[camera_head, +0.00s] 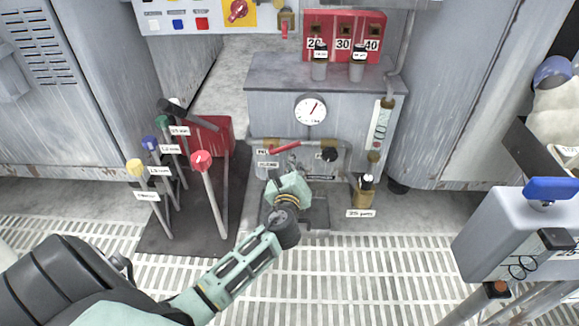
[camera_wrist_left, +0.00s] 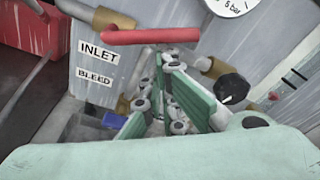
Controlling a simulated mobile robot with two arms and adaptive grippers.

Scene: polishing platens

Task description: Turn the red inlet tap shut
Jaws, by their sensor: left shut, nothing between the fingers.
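The red inlet tap (camera_head: 285,147) is a bar handle on the brass-and-grey pipe at the front of the grey cabinet. In the left wrist view the red handle (camera_wrist_left: 150,36) lies nearly level across the upper middle, above the INLET label (camera_wrist_left: 98,53). My right gripper is not in view.
A black knob (camera_head: 329,154) sits right of the handle, with a pressure gauge (camera_head: 311,109) above. A brass bottle (camera_head: 364,191) stands to the right. Several colour-topped levers, including a red-topped one (camera_head: 201,160), stand left. A BLEED label (camera_wrist_left: 95,78) is below INLET.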

